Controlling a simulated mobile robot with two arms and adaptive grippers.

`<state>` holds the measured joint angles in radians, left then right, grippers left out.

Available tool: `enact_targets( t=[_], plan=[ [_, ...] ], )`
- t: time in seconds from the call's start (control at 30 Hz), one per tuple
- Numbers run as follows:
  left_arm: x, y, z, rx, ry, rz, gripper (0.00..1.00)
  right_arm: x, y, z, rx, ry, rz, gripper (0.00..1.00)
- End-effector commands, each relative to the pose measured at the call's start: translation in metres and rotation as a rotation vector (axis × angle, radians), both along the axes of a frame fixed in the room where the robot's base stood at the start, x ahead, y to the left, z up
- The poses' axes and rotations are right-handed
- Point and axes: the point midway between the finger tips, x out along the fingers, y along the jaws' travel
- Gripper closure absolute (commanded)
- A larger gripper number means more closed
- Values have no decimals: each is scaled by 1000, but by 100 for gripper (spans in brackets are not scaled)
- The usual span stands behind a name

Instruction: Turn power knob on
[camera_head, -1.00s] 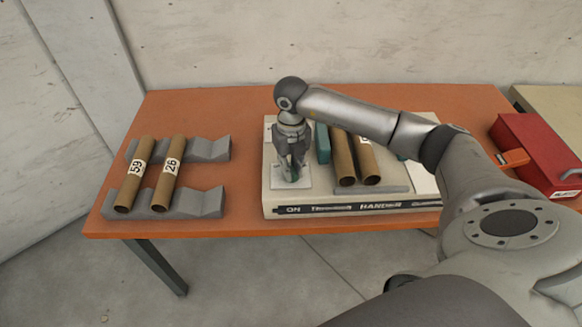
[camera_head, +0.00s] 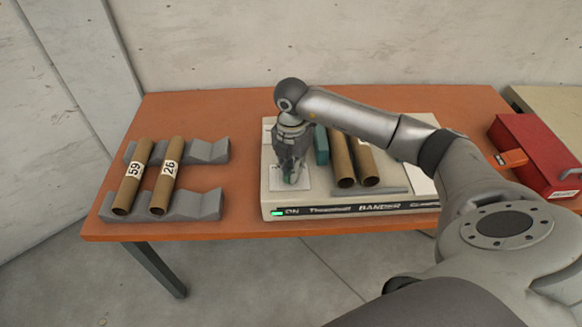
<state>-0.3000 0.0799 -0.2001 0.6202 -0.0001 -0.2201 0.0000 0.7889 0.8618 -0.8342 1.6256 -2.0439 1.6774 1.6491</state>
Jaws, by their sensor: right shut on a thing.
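The cream winder machine (camera_head: 405,204) stands on the orange table, with a dark label strip along its front edge. A green light (camera_head: 277,213) glows beside the word ON at the strip's left end. My right gripper (camera_head: 291,180) points down over a white square plate (camera_head: 303,183) at the machine's left side. It is shut on the power knob, which the fingers hide almost fully. My left gripper is not in view.
Two cardboard tubes marked 59 (camera_head: 131,177) and 26 (camera_head: 167,175) lie on grey cradles (camera_head: 206,205) at the left. Two more tubes (camera_head: 342,158) lie on the machine, right of my gripper. A red box (camera_head: 537,155) stands at the far right.

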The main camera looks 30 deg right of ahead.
Motion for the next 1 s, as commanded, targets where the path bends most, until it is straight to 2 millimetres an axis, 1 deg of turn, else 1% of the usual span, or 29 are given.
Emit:
enact_targets(
  t=[0.1,0.33,0.87,0.9,1.0],
  plan=[
    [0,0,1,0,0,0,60,1,-1,2,-1,-4,-66,100],
    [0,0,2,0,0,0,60,1,-1,1,0,-4,-144,100],
    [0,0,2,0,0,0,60,1,-1,1,0,-4,-174,100],
    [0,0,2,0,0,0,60,1,-1,1,0,-4,-174,84],
    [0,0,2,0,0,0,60,1,-1,1,0,-4,-173,71]
  ],
)
